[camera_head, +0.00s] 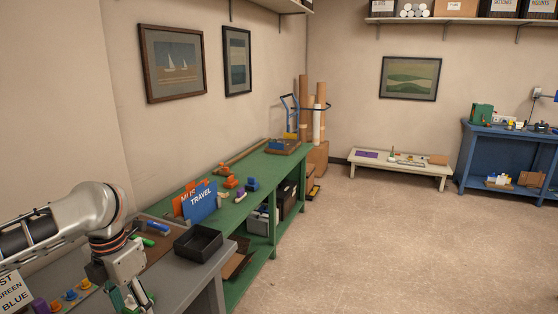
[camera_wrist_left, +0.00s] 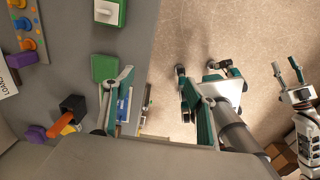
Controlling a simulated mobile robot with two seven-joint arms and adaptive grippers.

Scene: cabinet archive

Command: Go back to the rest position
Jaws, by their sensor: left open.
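My left gripper (camera_head: 130,298) is at the bottom left of the head view, over the grey bench (camera_head: 213,272). In the left wrist view its fingers (camera_wrist_left: 155,105) are spread wide with nothing between them. The bench and floor show beneath. My right gripper (camera_wrist_left: 286,66) shows small at the right edge of the left wrist view, over open floor. Its two fingers look apart and empty. It is not in the head view.
A black tray (camera_head: 198,243) sits at the grey bench's corner, near a blue TRAVEL folder (camera_head: 201,203). A green bench (camera_head: 262,187) runs along the left wall. A low white table (camera_head: 400,170) and a blue bench (camera_head: 505,150) stand farther off. The middle floor (camera_head: 370,240) is clear.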

